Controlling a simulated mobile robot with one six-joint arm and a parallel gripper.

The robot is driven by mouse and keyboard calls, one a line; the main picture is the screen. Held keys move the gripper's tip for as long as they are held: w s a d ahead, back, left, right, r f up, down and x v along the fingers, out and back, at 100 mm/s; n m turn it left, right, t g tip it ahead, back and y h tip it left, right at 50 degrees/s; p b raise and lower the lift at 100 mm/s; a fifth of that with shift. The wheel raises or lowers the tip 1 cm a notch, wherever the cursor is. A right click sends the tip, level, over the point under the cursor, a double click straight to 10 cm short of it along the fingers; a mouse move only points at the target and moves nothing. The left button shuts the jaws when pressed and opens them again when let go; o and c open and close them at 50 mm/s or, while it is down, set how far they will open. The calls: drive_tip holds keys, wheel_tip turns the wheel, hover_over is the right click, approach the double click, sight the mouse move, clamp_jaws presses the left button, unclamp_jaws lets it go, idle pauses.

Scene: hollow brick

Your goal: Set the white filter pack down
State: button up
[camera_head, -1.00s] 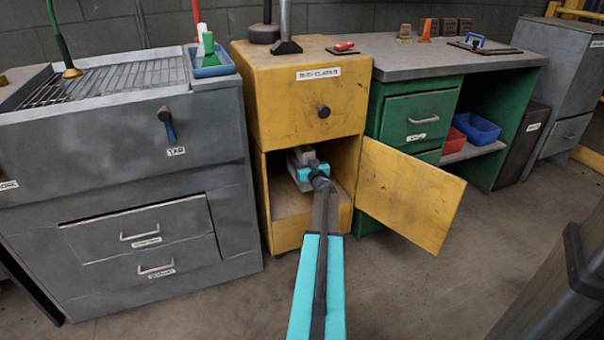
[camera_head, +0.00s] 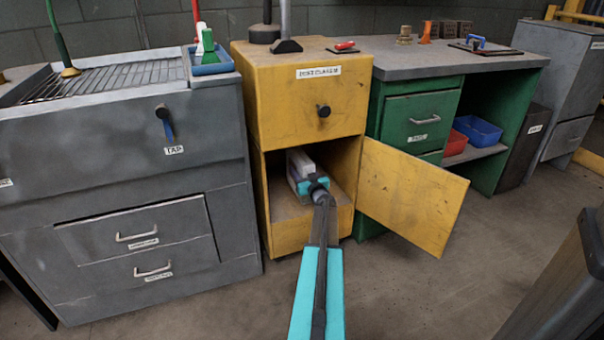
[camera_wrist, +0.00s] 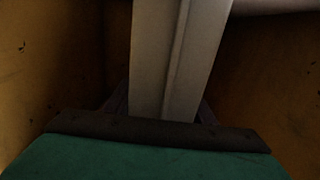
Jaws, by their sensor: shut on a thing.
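The white filter pack (camera_head: 300,163) is inside the open lower compartment of the yellow cabinet (camera_head: 284,235). It is a pale, elongated block, and in the wrist view the pack (camera_wrist: 178,50) runs away from my gripper between the jaws. My gripper (camera_head: 313,184) reaches into the compartment and is shut on the near part of the pack. In the wrist view the fingers (camera_wrist: 165,108) show dark on both sides of it. Whether the pack touches the compartment floor cannot be told.
The cabinet's yellow door (camera_head: 410,195) stands open to the right of my arm. Yellow compartment walls (camera_wrist: 50,60) are close on both sides. A grey sink unit (camera_head: 120,190) stands left, a green workbench (camera_head: 420,110) right.

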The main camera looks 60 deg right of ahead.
drive_tip(key=shift+f, duration=0.1)
idle(0.3)
drive_tip(key=o, duration=1.1)
drive_tip(key=shift+p+v, duration=1.9)
drive_tip(key=shift+v, duration=4.1)
